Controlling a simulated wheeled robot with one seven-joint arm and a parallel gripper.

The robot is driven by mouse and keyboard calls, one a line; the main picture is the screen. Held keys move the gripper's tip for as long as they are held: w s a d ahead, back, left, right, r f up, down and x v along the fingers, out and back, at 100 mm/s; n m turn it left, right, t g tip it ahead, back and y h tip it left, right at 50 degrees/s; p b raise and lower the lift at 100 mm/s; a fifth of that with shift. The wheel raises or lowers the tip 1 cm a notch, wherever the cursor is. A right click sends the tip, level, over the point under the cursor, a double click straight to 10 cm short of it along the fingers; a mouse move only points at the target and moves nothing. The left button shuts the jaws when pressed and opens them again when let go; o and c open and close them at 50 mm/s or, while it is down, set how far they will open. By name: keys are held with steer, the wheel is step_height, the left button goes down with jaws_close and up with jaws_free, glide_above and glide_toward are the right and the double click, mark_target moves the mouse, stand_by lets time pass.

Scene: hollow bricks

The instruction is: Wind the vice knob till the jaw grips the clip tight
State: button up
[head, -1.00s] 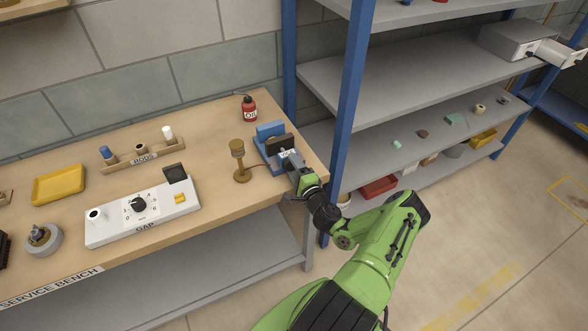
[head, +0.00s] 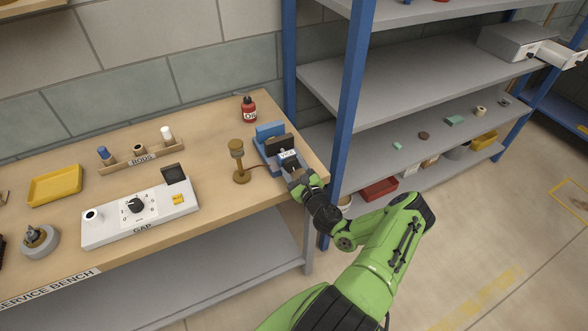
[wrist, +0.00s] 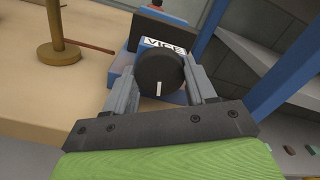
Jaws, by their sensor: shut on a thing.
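The blue vice (head: 268,150) stands at the right end of the bench, with a dark jaw block (head: 279,145) and a white VICE label. Its round black knob (wrist: 161,78) with a white mark faces the wrist camera, the mark pointing down. My gripper (wrist: 162,88) has a finger on each side of the knob and is shut on it. In the head view my gripper (head: 298,178) is at the vice's near end and hides the knob. I cannot make out the clip clearly.
A brass post (head: 238,160) stands on the bench left of the vice; it also shows in the wrist view (wrist: 58,45). A red oil bottle (head: 249,110) is behind. The GAP box (head: 140,212) lies further left. A blue shelf post (head: 346,120) rises close to the right.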

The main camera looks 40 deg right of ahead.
steer(key=m, duration=0.7)
steer(key=shift+f, duration=0.2)
steer(key=m, duration=0.7)
steer(key=shift+m, duration=0.3)
steer(key=m, duration=0.3)
steer(key=shift+a+m, duration=0.1)
steer(key=shift+m, duration=0.2)
steer(key=m+p, duration=0.1)
steer(key=m, duration=0.2)
steer(key=shift+m, duration=0.4)
steer(key=m, duration=0.4)
steer(key=shift+r+m+p, duration=0.1)
steer(key=shift+m+p, duration=0.65)
steer(key=shift+m, duration=1.05)
